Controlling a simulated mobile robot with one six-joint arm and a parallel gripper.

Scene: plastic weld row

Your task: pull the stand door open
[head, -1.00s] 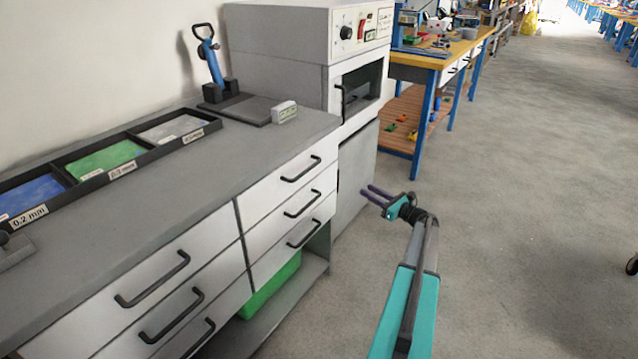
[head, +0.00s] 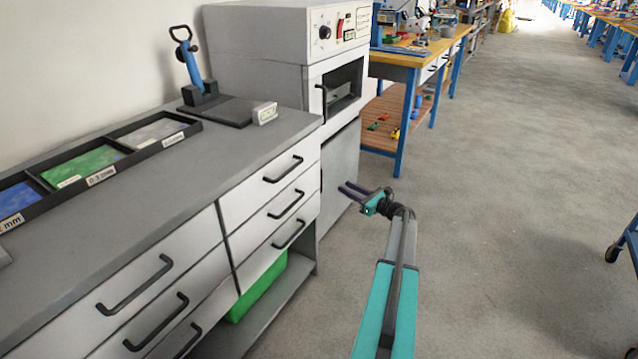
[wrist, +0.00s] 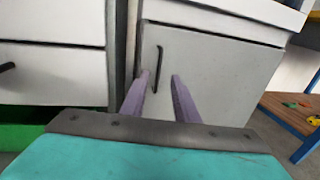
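The stand door (head: 340,172) is a plain grey panel below the white machine, and it looks shut. In the wrist view the door (wrist: 215,85) fills the middle, with a black upright bar handle (wrist: 159,68) near its left edge. My gripper (head: 347,188) is in front of the door. In the wrist view its two purple fingers (wrist: 161,77) are apart, with nothing held between them. The handle shows between the fingertips, nearer the left one; I cannot tell whether the fingers reach around it.
A drawer cabinet (head: 253,222) with black handles stands left of the door, with a green bin (head: 258,290) below it. The white machine (head: 290,55) sits above the door. A blue-legged workbench (head: 403,125) stands to the right.

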